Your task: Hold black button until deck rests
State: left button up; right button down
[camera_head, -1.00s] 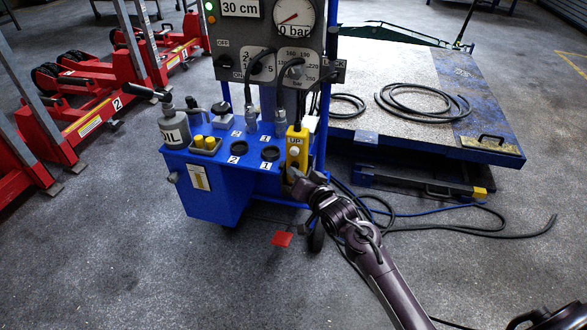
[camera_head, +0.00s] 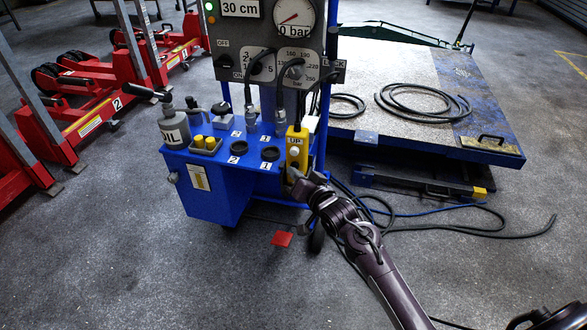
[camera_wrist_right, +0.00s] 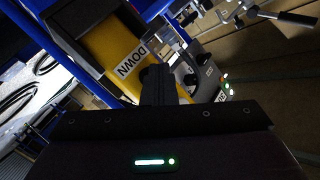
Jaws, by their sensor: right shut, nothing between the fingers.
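The yellow control pendant (camera_head: 304,141) hangs on the right side of the blue trolley, with an UP label and a pale button near its top. In the right wrist view the pendant (camera_wrist_right: 108,48) shows a DOWN label. My right gripper (camera_head: 292,174) is shut and empty at the lower end of the pendant. In the wrist view its fingers (camera_wrist_right: 157,78) are beside the DOWN label and hide the black button, so contact cannot be told. The deck (camera_head: 385,68) stands level above its lower frame (camera_head: 405,185), with a dark gap between. My left gripper is not in view.
The blue trolley (camera_head: 215,200) carries a panel (camera_head: 228,38) reading 30 cm and 0 bar. Black hoses (camera_head: 425,100) lie coiled on the deck, and more cables lie on the floor. Red jacks (camera_head: 85,110) stand at left.

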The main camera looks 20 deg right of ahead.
jog(key=shift+s+a+p, duration=0.55)
jog(key=shift+s+p, duration=0.15)
jog(key=shift+s, duration=0.1)
jog(key=s+a+p, duration=0.2)
jog(key=s+p, duration=0.1)
jog(key=s, duration=0.1)
jog(key=shift+s+a, duration=0.1)
jog(key=shift+a, duration=0.3)
dwell(1.6)
